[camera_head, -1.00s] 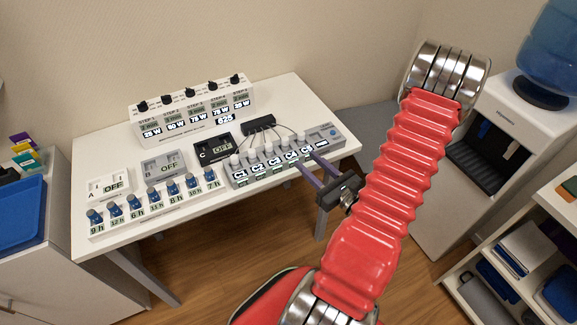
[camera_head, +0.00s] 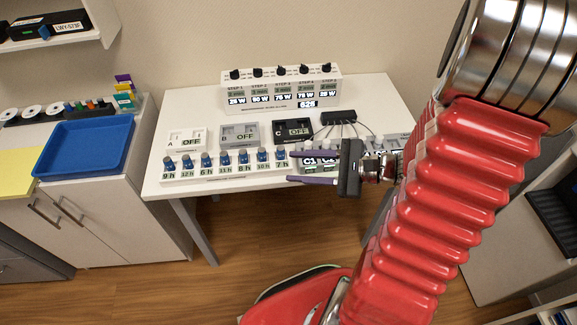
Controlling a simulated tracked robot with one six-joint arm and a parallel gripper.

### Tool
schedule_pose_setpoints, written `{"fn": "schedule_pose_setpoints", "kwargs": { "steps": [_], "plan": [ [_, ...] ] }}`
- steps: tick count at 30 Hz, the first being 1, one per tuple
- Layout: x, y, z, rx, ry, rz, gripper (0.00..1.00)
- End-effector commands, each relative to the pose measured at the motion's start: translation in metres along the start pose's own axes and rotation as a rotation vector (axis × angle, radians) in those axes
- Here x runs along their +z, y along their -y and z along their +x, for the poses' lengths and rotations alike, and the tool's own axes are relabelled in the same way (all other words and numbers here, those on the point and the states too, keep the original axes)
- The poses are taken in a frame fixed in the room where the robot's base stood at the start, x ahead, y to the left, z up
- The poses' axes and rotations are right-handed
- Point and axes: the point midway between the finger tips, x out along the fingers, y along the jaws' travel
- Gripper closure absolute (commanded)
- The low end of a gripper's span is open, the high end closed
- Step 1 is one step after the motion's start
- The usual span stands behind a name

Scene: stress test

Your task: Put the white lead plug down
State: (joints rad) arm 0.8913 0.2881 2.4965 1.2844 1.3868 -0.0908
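My gripper (camera_head: 291,166) points left over the front of the white table (camera_head: 235,192). Thin leads run from a black lead block (camera_head: 338,117) down toward this strip.
Behind are units A (camera_head: 187,138), B (camera_head: 240,134) and C (camera_head: 293,131), and a dial panel (camera_head: 282,91). A blue tray (camera_head: 86,146) lies on the left cabinet. Bare tabletop shows at the back left.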

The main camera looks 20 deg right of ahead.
Motion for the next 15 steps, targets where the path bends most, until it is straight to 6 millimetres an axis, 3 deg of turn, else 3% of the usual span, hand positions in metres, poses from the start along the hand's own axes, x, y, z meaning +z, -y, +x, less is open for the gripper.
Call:
{"fn": "schedule_pose_setpoints", "kwargs": {
  "steps": [6, 15],
  "plan": [
    [0.035, -0.038, 0.02, 0.27, -0.052, -0.219, 0.63],
    [0.063, -0.08, 0.021, 0.591, -0.149, -0.548, 0.63]
  ]
}}
